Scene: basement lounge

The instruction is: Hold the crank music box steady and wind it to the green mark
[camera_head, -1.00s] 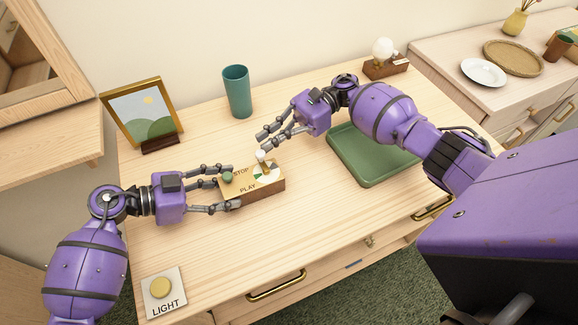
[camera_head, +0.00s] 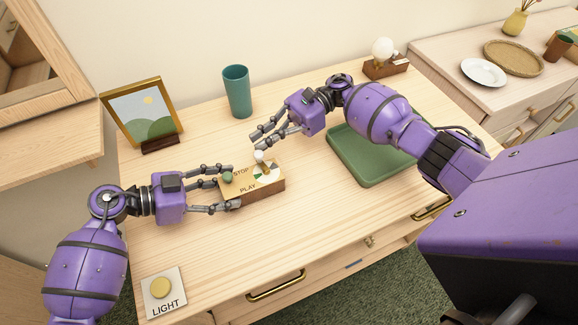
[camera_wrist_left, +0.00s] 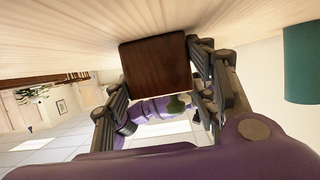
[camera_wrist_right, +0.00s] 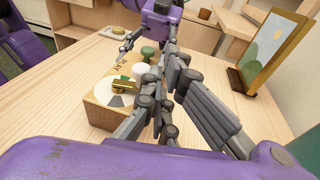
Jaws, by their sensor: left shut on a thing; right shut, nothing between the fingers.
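The crank music box (camera_head: 264,188) is a wooden block lettered STOP and PLAY, lying on the desk. My left gripper (camera_head: 236,186) is shut on its left end, one finger along each long side. The left wrist view shows the box's dark brown end (camera_wrist_left: 155,72) between the fingers. A green knob (camera_head: 228,177) stands at the STOP end. The right wrist view shows the brass crank arm (camera_wrist_right: 122,87), its white knob (camera_wrist_right: 140,69) and a pale dial with a green wedge. My right gripper (camera_head: 256,141) is shut and empty, just behind the white knob; its fingers partly hide the box in its wrist view.
A green tray (camera_head: 361,174) lies right of the box, partly under my right arm. A teal cup (camera_head: 237,92) and a framed picture (camera_head: 142,115) stand at the back. A LIGHT button plate (camera_head: 163,306) is at the front left. The desk's front middle is clear.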

